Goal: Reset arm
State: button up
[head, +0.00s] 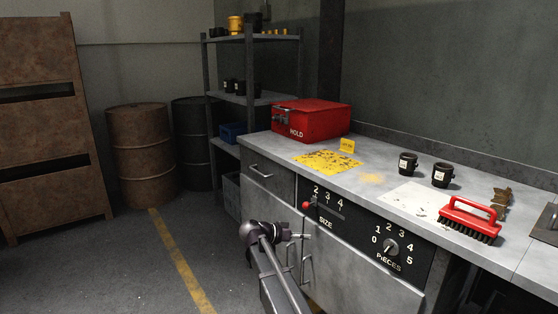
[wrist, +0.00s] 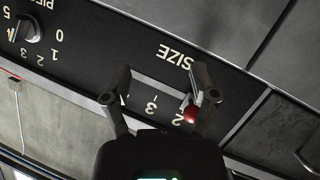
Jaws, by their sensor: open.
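My gripper (head: 303,236) is in front of the grey cabinet, a little below the SIZE panel in the head view. In the wrist view, upside down, the red knob (wrist: 190,115) shows just inside the right finger. In the head view the knob stands clear above the fingers. The PIECES dial (head: 391,247) is to the right of the lever.
On the worktop (head: 375,179) are a red HOLD box (head: 318,119), a yellow sheet (head: 328,160), two black cups (head: 408,163) and a red brush (head: 470,221). Cabinet handles (head: 306,268) are close to my gripper.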

jog(key=s+d+f+n+g+y, duration=0.25)
jog(key=s+d+f, duration=0.25)
jog(key=s, duration=0.3)
jog(key=s+d+f+n+g+y, duration=0.1)
jog(key=s+d+f+n+y, duration=0.1)
jog(key=s+d+f+y, duration=0.45)
jog(key=s+a+f+n+g+y, duration=0.15)
jog(key=s+n+y, duration=0.25)
jog(key=s, duration=1)
notch_tip(320, 180, up, 36)
jog(key=p, duration=3.5)
jog(key=shift+a, duration=0.35)
jog(key=shift+f, duration=0.1)
